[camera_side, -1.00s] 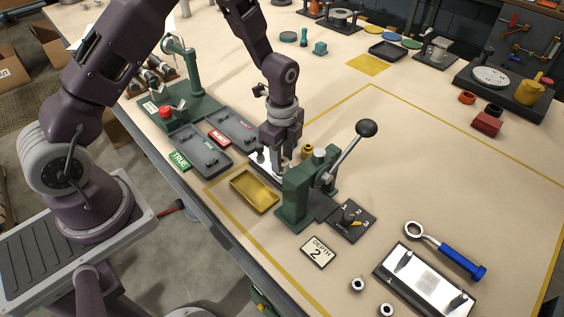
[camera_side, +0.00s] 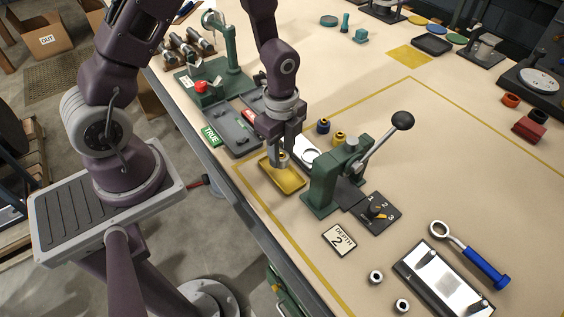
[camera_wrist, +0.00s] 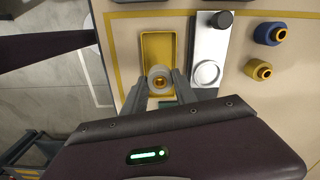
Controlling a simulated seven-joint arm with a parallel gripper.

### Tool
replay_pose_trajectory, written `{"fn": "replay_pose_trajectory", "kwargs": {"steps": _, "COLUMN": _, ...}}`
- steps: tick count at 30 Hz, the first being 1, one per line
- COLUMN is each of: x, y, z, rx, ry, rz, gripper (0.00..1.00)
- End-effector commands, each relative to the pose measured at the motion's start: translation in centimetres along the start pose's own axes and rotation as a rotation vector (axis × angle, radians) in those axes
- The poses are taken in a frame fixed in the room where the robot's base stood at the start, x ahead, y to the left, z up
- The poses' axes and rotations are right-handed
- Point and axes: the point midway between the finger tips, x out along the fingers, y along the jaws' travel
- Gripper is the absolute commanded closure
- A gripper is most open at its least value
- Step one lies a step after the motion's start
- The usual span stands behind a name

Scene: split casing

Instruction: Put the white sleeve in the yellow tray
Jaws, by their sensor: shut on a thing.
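The yellow tray (camera_side: 292,187) lies on the bench left of the green lever press; it also shows in the wrist view (camera_wrist: 160,38). My gripper (camera_side: 280,158) is over the tray, pointing down. In the wrist view its fingers (camera_wrist: 160,88) are shut on the white sleeve (camera_wrist: 158,72), a pale ring with an orange-brown inside. The sleeve's pale body (camera_side: 281,161) shows under the fingers in the side view, upright over the tray. I cannot tell whether its lower end touches the tray floor.
The green lever press (camera_side: 335,177) stands close on the right. A metal plate with a round seat (camera_wrist: 206,72) lies beside the tray. A blue sleeve (camera_side: 323,126) and a yellow sleeve (camera_side: 339,138) stand behind. Grey trays (camera_side: 232,133) lie to the left.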

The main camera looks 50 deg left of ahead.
Motion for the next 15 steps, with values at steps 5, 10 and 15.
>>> {"fn": "replay_pose_trajectory", "kwargs": {"steps": 5, "x": 3.4, "y": 0.1, "z": 0.0, "rx": 0.001, "ry": -0.002, "rz": 0.005, "gripper": 1.00}}
{"fn": "replay_pose_trajectory", "kwargs": {"steps": 10, "x": 3.6, "y": 0.0, "z": 0.0, "rx": 0.001, "ry": -0.001, "rz": 0.000, "gripper": 1.00}}
{"fn": "replay_pose_trajectory", "kwargs": {"steps": 15, "x": 3.8, "y": 0.0, "z": 0.0, "rx": 0.001, "ry": -0.001, "rz": 0.001, "gripper": 1.00}}
